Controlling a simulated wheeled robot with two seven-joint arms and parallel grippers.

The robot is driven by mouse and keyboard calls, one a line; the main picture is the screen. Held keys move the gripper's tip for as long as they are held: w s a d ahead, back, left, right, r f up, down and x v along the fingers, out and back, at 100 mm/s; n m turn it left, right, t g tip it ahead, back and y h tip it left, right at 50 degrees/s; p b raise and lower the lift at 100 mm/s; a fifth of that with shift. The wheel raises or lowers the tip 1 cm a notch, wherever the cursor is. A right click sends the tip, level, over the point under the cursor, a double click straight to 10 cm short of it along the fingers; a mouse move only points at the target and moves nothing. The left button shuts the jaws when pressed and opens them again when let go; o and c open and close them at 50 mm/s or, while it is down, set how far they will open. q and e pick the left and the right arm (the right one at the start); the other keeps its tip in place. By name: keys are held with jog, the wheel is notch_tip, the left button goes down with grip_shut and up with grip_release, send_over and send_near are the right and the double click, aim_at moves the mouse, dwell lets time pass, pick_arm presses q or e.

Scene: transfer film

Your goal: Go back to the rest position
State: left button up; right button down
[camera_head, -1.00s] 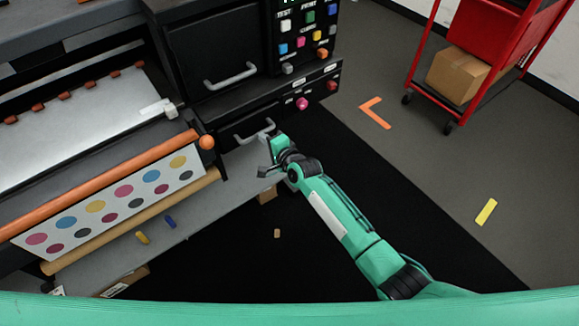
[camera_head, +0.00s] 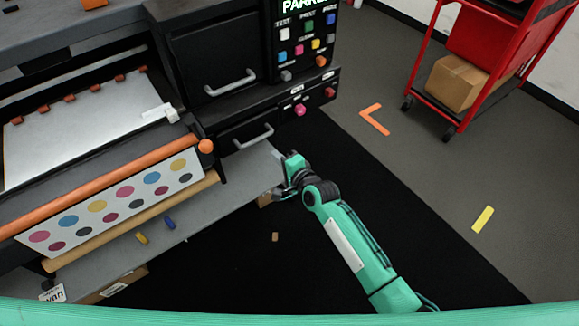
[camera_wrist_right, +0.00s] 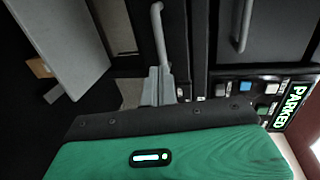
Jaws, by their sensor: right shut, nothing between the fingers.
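My right gripper (camera_head: 280,190) is at the end of the green arm, over the dark floor mat beside the front edge of the grey shelf. It is shut and empty. In the wrist view its grey fingertips (camera_wrist_right: 157,84) are together, in line with a drawer handle (camera_wrist_right: 159,35) behind them. In the head view the lower drawer handle (camera_head: 254,137) is above and left of the gripper, clear of it. My left gripper is not in view.
The printer's grey shelf (camera_head: 225,180) is left of the gripper. A control panel (camera_head: 301,40) with coloured buttons reads "PARKED" in the wrist view. A red cart (camera_head: 452,118) with a cardboard box (camera_head: 457,82) stands at upper right. The black mat (camera_head: 400,200) is open to the right.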

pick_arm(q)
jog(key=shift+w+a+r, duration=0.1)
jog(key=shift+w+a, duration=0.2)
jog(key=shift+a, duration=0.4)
pick_arm(e)
jog(key=shift+v, duration=2.65)
jog(key=shift+d, duration=0.1)
